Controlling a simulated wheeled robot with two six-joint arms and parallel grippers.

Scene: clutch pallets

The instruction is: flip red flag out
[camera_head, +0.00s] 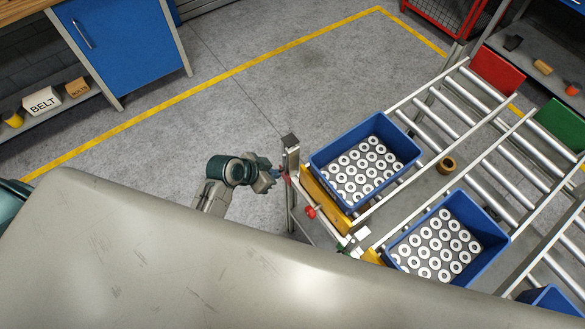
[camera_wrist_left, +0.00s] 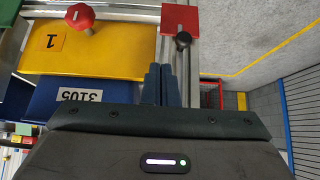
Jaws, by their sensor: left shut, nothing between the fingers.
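The red flag (camera_wrist_left: 180,17) is a flat square plate at a metal post in the left wrist view, with a black knob (camera_wrist_left: 183,41) just below it. In the head view only a little red shows at the post (camera_head: 292,165), beside my gripper. My left gripper (camera_head: 279,173) is close to the left side of that post. In the left wrist view its two fingers (camera_wrist_left: 158,84) are together and empty, pointing toward the knob and flag with a small gap in the picture. Whether they touch anything is unclear. My right gripper is not in view.
A red knob (camera_head: 310,212) sits on the frame near a yellow plate (camera_wrist_left: 70,52) marked 1. Blue bins (camera_head: 322,158) (camera_head: 499,238) of metal rings stand on roller lanes. A brown ring (camera_head: 446,165) lies between lanes. The floor (camera_head: 240,110) left of the post is clear.

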